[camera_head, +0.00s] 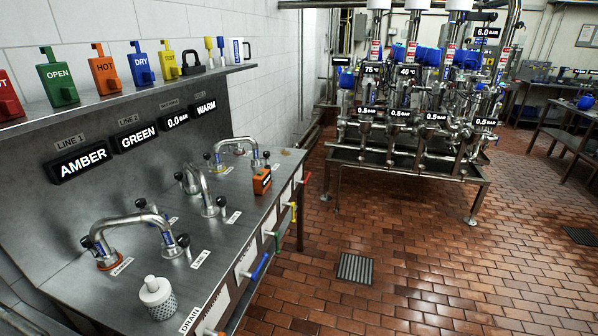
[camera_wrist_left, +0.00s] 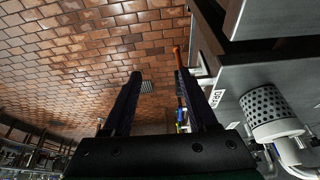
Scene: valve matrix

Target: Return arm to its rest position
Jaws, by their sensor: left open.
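My left gripper (camera_wrist_left: 160,78) shows in the left wrist view, with its two dark fingers spread apart. Nothing is between the fingers; the brick floor shows through the gap. The bench with the perforated metal strainer (camera_wrist_left: 270,108) is to the right of the fingers, apart from them. In the head view no gripper can be made out. The strainer with its white cap (camera_head: 157,297) stands there at the near end of the steel bench (camera_head: 215,262). My right gripper is in neither view.
Bent pipes (camera_head: 133,220) stand on the bench, with an orange device (camera_head: 262,181) near its front edge. Coloured tags hang above on a shelf (camera_head: 130,92). Coloured handles (camera_head: 260,266) stick out from the bench front. A valve rack (camera_head: 415,160) stands beyond open brick floor (camera_head: 420,260).

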